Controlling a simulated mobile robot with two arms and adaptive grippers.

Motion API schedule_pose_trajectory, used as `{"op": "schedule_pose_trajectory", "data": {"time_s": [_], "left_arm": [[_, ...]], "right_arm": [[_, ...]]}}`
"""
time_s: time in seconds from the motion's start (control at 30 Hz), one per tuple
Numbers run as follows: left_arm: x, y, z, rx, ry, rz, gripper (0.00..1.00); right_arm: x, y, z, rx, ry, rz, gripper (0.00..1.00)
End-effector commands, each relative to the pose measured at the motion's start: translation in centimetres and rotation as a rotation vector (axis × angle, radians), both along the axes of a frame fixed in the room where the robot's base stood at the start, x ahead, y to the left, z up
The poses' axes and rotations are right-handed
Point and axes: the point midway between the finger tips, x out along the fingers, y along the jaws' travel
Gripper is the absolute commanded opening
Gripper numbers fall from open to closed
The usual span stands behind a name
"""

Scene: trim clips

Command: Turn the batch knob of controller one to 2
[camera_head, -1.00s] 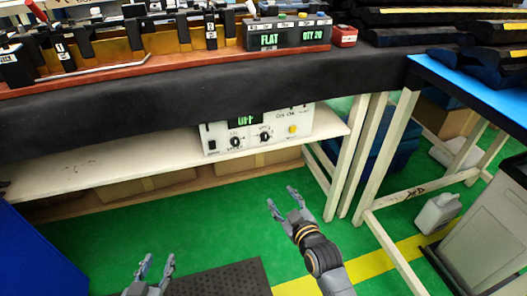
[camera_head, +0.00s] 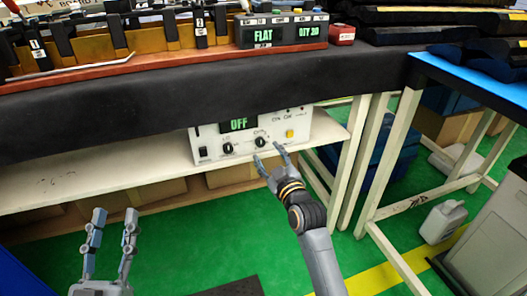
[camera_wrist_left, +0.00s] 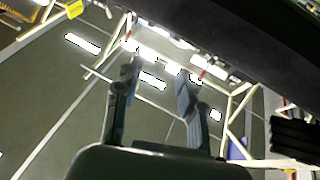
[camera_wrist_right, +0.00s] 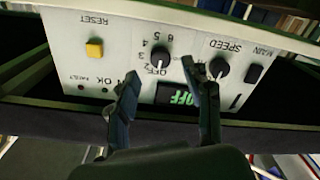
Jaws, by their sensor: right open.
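A white controller box (camera_head: 212,137) stands on the shelf under the bench, its display (camera_head: 239,125) reading OFF. It has two black knobs. The left knob (camera_head: 227,148) is labelled SPEED in the upside-down right wrist view (camera_wrist_right: 218,68). The right knob (camera_head: 260,142) has a numbered dial with OFF and shows in the right wrist view (camera_wrist_right: 160,55); its name is not readable. My right gripper (camera_head: 268,153) is open and empty, just in front of and below the numbered knob, fingers apart. My left gripper (camera_head: 115,225) is open and empty, low at left.
The controller has a yellow RESET button (camera_head: 290,134) at right and a black switch at left. The shelf (camera_head: 60,188) and the dark bench edge (camera_head: 120,112) bound the space above and below it. Table legs (camera_head: 355,150) stand to the right.

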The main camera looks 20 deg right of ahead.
Motion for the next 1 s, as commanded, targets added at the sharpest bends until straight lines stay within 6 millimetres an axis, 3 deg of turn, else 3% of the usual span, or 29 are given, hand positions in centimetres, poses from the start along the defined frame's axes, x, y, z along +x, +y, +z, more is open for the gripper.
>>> {"op": "schedule_pose_trajectory", "data": {"time_s": [0.3, 0.73, 1.0], "left_arm": [[-2.4, 0.1, 3.7, -0.071, -0.248, -0.014, 0.4], [-3.1, 0.2, 4.6, -0.086, -0.301, -0.016, 0.4], [-3.1, 0.2, 4.6, -0.086, -0.3, -0.016, 0.4]], "right_arm": [[3.5, 0.3, -0.1, 0.001, 0.0, 0.001, 0.5], [4.2, 0.3, 0.0, 0.0, 0.0, 0.001, 0.5], [4.2, 0.3, 0.0, 0.0, 0.0, 0.001, 0.0]]}}
